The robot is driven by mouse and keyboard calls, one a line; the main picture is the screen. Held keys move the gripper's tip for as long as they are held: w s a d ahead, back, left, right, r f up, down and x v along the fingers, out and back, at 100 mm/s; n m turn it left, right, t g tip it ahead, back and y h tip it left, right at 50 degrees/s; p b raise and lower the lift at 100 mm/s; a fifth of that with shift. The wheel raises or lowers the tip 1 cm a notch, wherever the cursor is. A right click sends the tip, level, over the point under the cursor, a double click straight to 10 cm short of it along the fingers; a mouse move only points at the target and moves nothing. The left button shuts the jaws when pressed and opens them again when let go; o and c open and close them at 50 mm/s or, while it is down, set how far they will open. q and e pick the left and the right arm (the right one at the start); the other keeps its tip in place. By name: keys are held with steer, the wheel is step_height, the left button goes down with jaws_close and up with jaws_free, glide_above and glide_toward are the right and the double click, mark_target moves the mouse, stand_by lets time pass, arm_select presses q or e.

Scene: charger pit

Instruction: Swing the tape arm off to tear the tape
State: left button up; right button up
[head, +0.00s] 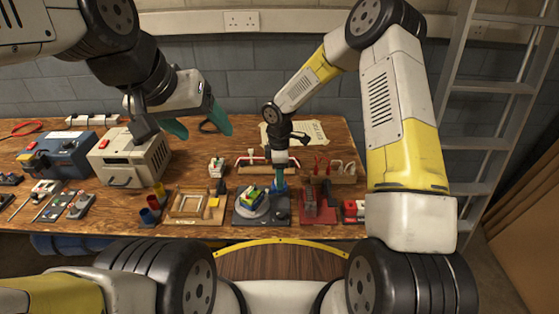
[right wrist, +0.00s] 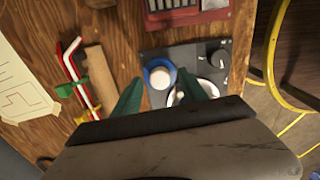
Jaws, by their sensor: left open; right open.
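A dark base plate (head: 240,219) near the table's front edge carries a round white turntable (head: 262,211) with a stack of coloured blocks (head: 254,195) on it. In the right wrist view the plate (right wrist: 184,55) also bears a blue ring with a white centre (right wrist: 160,76), likely the tape roll on its arm, and a black knob (right wrist: 217,57). My right gripper (head: 279,182) points down over the plate's far side. Its open green fingers (right wrist: 161,95) lie either side of the blue ring; contact cannot be told. The turntable is partly hidden there. My left gripper (head: 197,125) is open and empty, raised above the table.
A wooden frame board (head: 190,205) lies left of the plate and a red-based block (head: 318,212) right of it. A beige box (head: 130,155) and a blue box (head: 62,150) stand further left. A red-and-white handle (head: 253,158) lies behind. Some bare wood shows at the back.

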steer(key=shift+f, duration=0.1)
jaws_close()
steer(key=shift+m, duration=0.3)
steer(key=m, duration=1.1)
stand_by(0.4)
steer(key=shift+w+m, duration=0.1)
steer(key=shift+m, duration=0.2)
jaws_free()
